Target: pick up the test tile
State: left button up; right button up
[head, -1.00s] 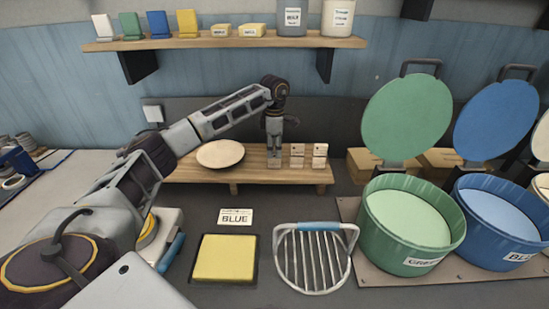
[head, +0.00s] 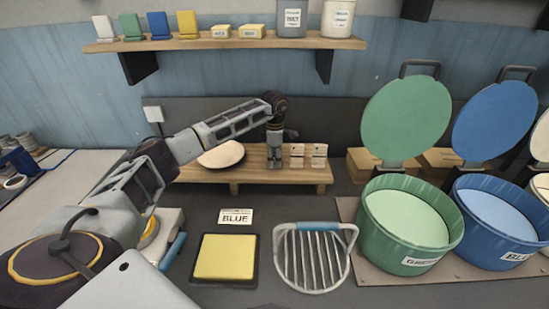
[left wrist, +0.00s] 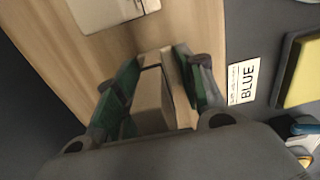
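Two pale test tiles with small dark marks stand on the wooden bench in the head view, one (head: 297,155) beside the other (head: 319,155). My left gripper (head: 274,160) points down at the bench, just left of them. In the left wrist view, its two green-and-grey fingers (left wrist: 156,60) are spread on either side of a beige block-like piece (left wrist: 152,102), which looks like a tile in its holder. A gap shows at the left finger; contact at the right finger is unclear. The gripper hides this piece in the head view. My right gripper is not in view.
A BLUE card (head: 235,216), yellow pad (head: 224,257) and wire rack (head: 312,262) lie in front. Open green (head: 409,228) and blue (head: 500,223) buckets stand to the right.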

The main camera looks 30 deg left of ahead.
pick_arm(q)
grip_shut()
dwell(0.3)
jog(key=shift+r, duration=0.15)
jog(key=shift+r+b, duration=0.45)
jog(key=shift+r, duration=4.45)
jog(key=shift+s+f, duration=0.1)
